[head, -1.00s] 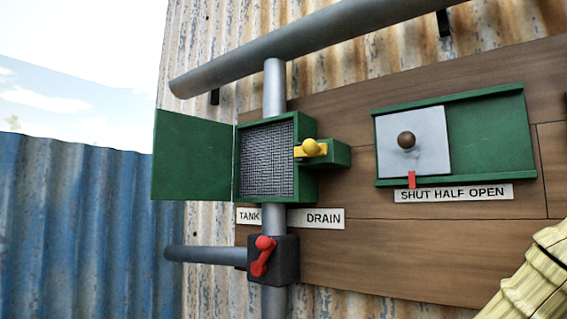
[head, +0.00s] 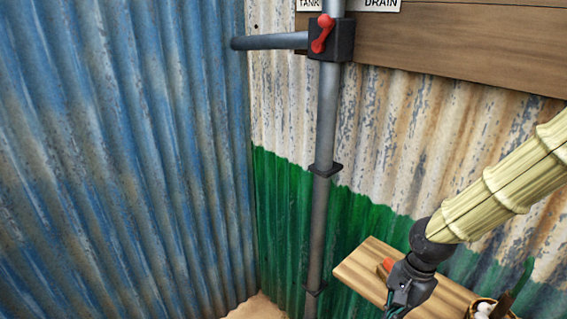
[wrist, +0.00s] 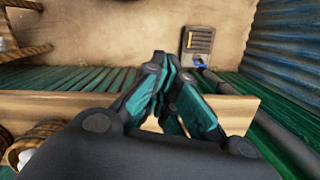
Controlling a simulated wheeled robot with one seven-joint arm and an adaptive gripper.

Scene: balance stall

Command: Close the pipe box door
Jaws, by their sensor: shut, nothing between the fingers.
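The pipe box and its door are out of view in both present pictures. About a second ago the head view showed the green box on the wall, its door swung wide open to the left. Now only the lower wall shows there. The vertical pipe (head: 325,130) runs down it, below the TANK and DRAIN labels (head: 375,4). My gripper (head: 392,310) hangs low at the right of the head view, over a wooden shelf and pointing down. In the wrist view its teal fingers (wrist: 168,72) are together and empty.
A red lever (head: 322,33) sits on a dark valve block on the pipe. The wooden shelf (head: 363,270) juts out below my forearm, with a basket (head: 485,303) at its right. A blue corrugated wall (head: 120,150) closes the left side. A grey device (wrist: 200,42) shows in the wrist view.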

